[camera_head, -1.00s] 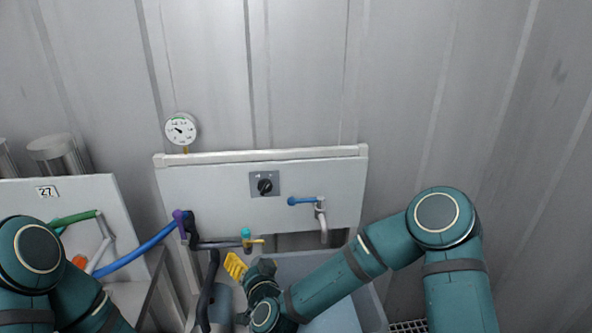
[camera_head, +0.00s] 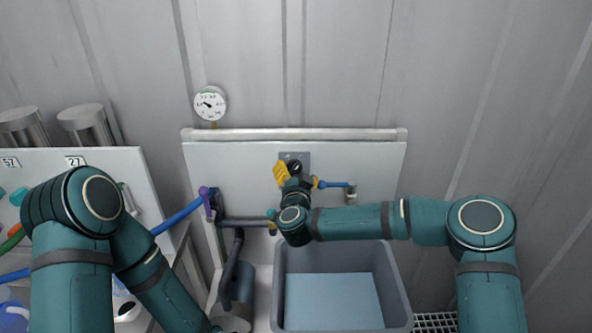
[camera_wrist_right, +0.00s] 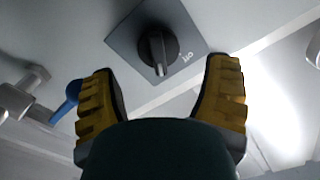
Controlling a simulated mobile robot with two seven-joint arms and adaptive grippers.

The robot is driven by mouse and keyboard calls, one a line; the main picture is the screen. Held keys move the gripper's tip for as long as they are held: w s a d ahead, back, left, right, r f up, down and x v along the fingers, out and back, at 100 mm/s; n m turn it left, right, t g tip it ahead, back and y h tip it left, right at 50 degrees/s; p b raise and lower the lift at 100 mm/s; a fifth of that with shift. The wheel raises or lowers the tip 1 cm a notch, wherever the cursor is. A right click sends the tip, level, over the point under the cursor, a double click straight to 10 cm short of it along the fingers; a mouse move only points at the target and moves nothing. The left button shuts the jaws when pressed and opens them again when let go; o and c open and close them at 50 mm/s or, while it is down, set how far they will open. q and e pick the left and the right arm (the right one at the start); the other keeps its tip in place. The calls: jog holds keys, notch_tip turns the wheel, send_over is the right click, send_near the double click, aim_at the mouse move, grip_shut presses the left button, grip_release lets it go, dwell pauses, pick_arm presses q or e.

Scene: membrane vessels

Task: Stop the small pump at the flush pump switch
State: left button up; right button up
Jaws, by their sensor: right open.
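The switch is a black rotary knob (camera_head: 294,164) on a grey square plate (camera_head: 304,156) on the white wall panel. In the right wrist view the knob (camera_wrist_right: 157,48) shows clearly, with a pale-tipped ridge and small lettering beside it on the plate (camera_wrist_right: 125,40). My right gripper (camera_head: 298,178) has yellow fingers and is in front of the switch, partly hiding it. In the right wrist view its fingers (camera_wrist_right: 163,78) are spread to either side of the knob, apart from it. My left arm shows at left; its gripper is out of the picture.
A blue-handled valve (camera_head: 335,185) sits just right of the switch; the blue handle (camera_wrist_right: 68,103) shows in the wrist view. A gauge (camera_head: 210,103) is at upper left. A grey tub (camera_head: 402,300) stands below. Pipes and a blue hose (camera_head: 178,217) run at left.

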aim_at(296, 169)
jog(key=shift+w, duration=1.6)
jog(key=shift+s, duration=0.1)
jog(key=c, duration=1.2)
jog(key=shift+o, duration=0.2)
